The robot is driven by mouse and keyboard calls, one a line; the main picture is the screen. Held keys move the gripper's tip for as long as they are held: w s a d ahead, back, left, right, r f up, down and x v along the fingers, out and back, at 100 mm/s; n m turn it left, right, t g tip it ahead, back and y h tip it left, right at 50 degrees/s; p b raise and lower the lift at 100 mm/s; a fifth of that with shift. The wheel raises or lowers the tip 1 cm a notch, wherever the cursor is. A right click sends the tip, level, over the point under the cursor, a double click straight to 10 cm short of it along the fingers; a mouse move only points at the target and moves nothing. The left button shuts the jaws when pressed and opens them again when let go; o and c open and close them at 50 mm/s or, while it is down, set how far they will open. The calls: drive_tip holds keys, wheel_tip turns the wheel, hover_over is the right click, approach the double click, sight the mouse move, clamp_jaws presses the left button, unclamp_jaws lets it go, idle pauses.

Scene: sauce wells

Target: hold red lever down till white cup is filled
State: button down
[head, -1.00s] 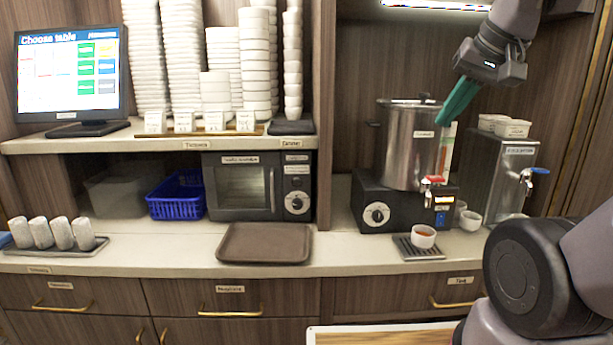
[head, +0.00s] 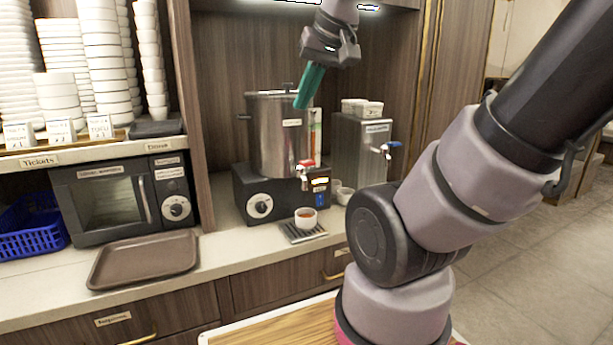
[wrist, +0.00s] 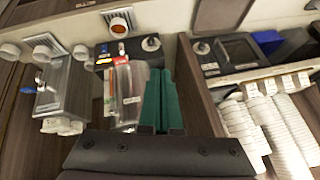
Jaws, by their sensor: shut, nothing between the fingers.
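The white cup (head: 306,217) stands upright under the spout of the steel urn (head: 279,140), with orange-red liquid inside; its exact level is hard to tell. The red lever (head: 307,163) sits on the tap at the urn's lower front. In the wrist view, which is upside down, the cup (wrist: 120,23) and lever (wrist: 121,48) are near the top. My gripper (head: 302,102) has green fingers pressed together and empty. It is high by the urn's upper front, above and apart from the lever. The fingers also show in the wrist view (wrist: 160,85).
A second steel dispenser with a blue lever (head: 392,145) stands right of the urn, with small cups (head: 362,107) on top. A brown tray (head: 144,258) and a microwave (head: 118,200) are to the left. The counter between tray and drip grate (head: 303,233) is clear.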

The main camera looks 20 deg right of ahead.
drive_tip(key=w+d+n+g+h, duration=0.1)
drive_tip(key=w+d+n+g, duration=0.25)
drive_tip(key=w+n, duration=0.6)
drive_tip(key=n+g, duration=0.3)
drive_tip(key=n, duration=0.8)
hover_over(307, 161)
drive_tip(key=shift+s+f+h, duration=0.1)
drive_tip(key=shift+f+h, duration=0.3)
drive_tip(key=shift+f, duration=1.2)
wheel_tip(307, 161, down, 14)
